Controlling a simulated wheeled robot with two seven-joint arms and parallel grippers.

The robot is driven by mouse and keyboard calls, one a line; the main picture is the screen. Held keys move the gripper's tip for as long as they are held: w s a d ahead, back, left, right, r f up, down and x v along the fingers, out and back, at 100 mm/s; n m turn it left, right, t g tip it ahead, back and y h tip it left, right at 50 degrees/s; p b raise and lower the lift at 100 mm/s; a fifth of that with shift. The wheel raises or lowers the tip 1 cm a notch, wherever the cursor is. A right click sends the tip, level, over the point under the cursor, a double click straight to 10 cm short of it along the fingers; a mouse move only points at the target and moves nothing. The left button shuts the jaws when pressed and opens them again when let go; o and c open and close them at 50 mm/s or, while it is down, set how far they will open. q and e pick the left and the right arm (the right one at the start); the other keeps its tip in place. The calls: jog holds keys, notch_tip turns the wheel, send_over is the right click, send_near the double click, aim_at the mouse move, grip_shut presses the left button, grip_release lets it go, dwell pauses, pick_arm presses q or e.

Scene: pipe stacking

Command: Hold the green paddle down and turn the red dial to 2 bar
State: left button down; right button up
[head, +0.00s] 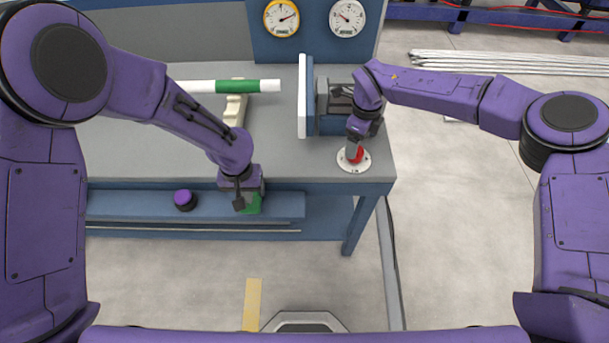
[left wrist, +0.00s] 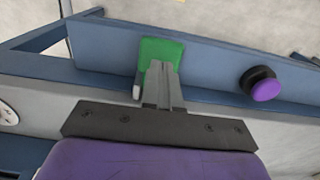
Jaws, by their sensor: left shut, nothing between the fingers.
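The green paddle (head: 251,204) is on the blue rail at the bench front. My left gripper (head: 240,206) is shut and empty with its fingertips at the paddle. In the left wrist view the closed fingers (left wrist: 158,68) overlap the green paddle (left wrist: 165,50); I cannot tell how hard they press. The red dial (head: 356,155) sits on a round white plate (head: 346,165) at the bench's front right corner. My right gripper (head: 352,147) points down at the dial and partly hides it. Whether its fingers are closed on the dial, and the dial setting, cannot be made out.
A yellow-rimmed gauge (head: 281,18) and a white-rimmed gauge (head: 347,18) are on the back panel; their numbers are too small to read. A white-and-green pipe (head: 200,87) lies on a cream support (head: 235,107). A purple button (head: 184,198) is left of the paddle.

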jog(key=m, duration=0.8)
jog(key=shift+f+m, duration=0.1)
jog(key=shift+m, duration=0.2)
jog(key=m, duration=0.4)
jog(key=shift+m, duration=0.3)
jog(key=m, duration=0.4)
jog(key=shift+f, duration=0.1)
jog(key=shift+s+f, duration=0.15)
jog(key=shift+f, duration=1.75)
